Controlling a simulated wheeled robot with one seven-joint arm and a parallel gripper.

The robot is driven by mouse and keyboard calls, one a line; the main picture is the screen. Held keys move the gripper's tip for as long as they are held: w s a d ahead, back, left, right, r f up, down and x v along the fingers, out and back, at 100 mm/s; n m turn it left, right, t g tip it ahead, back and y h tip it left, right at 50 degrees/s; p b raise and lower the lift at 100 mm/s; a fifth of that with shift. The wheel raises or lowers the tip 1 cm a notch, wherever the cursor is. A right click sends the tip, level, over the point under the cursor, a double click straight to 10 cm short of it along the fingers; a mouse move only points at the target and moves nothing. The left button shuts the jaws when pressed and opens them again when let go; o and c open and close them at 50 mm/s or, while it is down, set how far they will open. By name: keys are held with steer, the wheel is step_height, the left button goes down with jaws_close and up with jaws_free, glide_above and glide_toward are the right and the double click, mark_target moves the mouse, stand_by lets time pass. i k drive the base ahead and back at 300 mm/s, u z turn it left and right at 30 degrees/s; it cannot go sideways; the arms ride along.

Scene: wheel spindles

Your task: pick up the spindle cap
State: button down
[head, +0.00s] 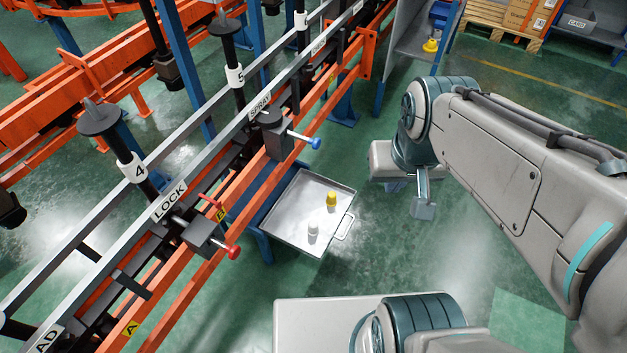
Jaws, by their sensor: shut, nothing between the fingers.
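A shallow metal tray (285,222) holds two small upright pieces, a yellow one (331,199) and a white one (313,229). They stand apart from each other. Which one is the spindle cap I cannot tell for sure. Black spindles with flared tops stand along the rack, one by label 4 (100,118) and one by label 5 (224,25). My gripper (424,209) hangs to the right of the tray, small and partly hidden under my arm. It is shut and empty, clear of both pieces.
An orange and grey rack with a red-knobbed lever (233,252) and a blue-knobbed lever (315,143) runs along the tray's left. Another yellow piece (431,46) sits on a grey shelf behind. Green floor between tray and arm is clear.

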mark_target(312, 229)
steer(key=z, duration=1.15)
steer(key=i, duration=1.45)
steer(key=u, duration=4.2)
